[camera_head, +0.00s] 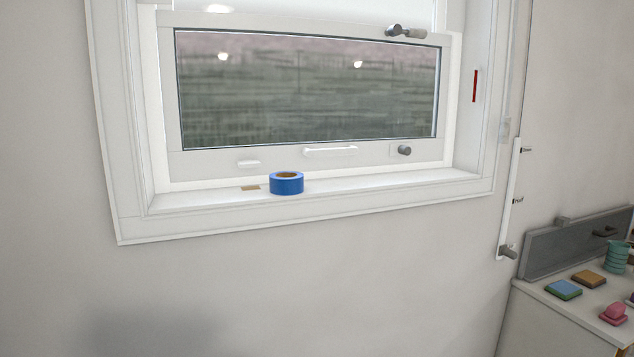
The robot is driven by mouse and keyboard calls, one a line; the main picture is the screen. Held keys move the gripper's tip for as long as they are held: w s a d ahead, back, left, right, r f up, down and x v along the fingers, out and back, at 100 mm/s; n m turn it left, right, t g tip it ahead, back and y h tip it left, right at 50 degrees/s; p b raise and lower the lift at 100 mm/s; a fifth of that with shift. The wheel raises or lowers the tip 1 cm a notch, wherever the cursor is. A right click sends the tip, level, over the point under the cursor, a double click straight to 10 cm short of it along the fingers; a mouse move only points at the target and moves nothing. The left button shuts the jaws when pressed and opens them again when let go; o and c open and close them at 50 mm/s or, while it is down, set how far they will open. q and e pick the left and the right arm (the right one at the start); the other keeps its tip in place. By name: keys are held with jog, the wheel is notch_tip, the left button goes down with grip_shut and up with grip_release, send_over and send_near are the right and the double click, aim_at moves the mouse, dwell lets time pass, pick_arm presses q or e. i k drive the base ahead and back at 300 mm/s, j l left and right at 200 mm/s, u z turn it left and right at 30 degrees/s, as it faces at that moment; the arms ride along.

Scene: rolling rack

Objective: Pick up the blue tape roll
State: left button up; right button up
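The blue tape roll (287,185) lies flat on the white window sill (390,194), left of the sill's middle and close to its front edge. Its tan inner core shows on top. Neither of my grippers is in the head view, and nothing touches the roll except the sill under it. A dark soft shadow falls on the wall at the lower left.
A small tan flat piece (250,188) lies left of the roll. The window frame (110,130) surrounds the sill. At the lower right, a white cabinet (545,322) bears sponges, a teal cup (617,257) and a pink item (614,314). The sill's right part is clear.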

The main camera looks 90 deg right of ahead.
aim_at(281, 184)
jog(key=z, duration=2.6)
jog(key=i+l+u, duration=0.1)
jog(key=l, duration=0.25)
jog(key=i+l+u, duration=0.1)
jog(key=l, duration=0.25)
jog(key=i+l, duration=0.25)
jog(key=l+u, duration=0.05)
jog(key=l, duration=0.05)
